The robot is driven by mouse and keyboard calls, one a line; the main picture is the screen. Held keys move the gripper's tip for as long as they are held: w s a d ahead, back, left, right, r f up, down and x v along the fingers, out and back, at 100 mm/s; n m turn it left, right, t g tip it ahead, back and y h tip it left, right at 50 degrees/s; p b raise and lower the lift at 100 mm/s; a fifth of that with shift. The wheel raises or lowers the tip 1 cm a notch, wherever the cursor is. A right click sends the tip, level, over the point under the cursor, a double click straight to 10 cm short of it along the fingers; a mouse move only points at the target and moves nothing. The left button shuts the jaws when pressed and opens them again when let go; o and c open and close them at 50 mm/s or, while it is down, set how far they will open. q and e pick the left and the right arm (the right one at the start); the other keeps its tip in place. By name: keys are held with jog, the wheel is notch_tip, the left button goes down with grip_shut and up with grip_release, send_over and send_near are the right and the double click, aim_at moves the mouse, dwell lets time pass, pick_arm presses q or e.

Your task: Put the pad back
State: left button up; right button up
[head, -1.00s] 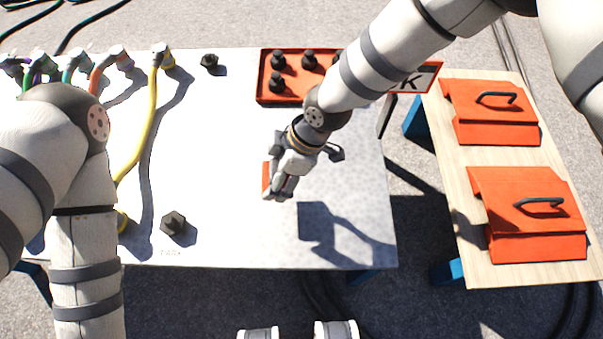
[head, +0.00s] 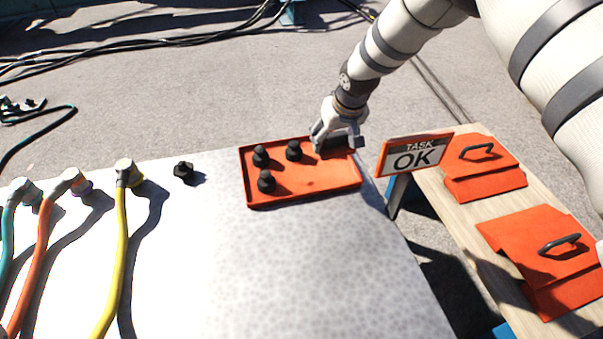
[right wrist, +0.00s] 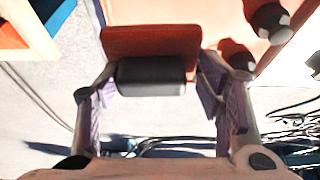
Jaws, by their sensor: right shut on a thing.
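The pad, a dark block with a red-orange part, shows between my right fingers in the right wrist view (right wrist: 152,77). My right gripper (head: 335,140) is shut on it, at the back right corner of the orange tray (head: 310,190). In the head view the pad shows only as a dark patch beside the fingers, and I cannot tell whether it touches the tray floor. The tray also holds black knobs (head: 266,181) in its left and middle part. My left gripper is not in view.
A "TASK OK" sign (head: 413,155) stands close to the tray's right side. A loose black knob (head: 184,170) and coloured cables (head: 121,250) lie left. The table's front middle is clear.

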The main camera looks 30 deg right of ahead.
aim_at(339, 151)
jog(key=shift+w+d+f+m, duration=0.2)
jog(key=shift+w+d+m, duration=0.1)
jog(key=shift+d, duration=0.1)
notch_tip(339, 151, down, 10)
jog(key=shift+d+r+b, duration=0.15)
jog(key=shift+r+b, duration=0.1)
jog(key=shift+b, duration=0.75)
jog(key=o, duration=1.3)
jog(key=shift+o, duration=0.2)
jog(key=shift+r, duration=0.35)
jog(key=p+v, duration=0.3)
jog(key=v, duration=0.8)
jog(key=shift+p, duration=0.3)
jog(key=shift+s+r, duration=0.25)
jog(key=shift+r, duration=0.05)
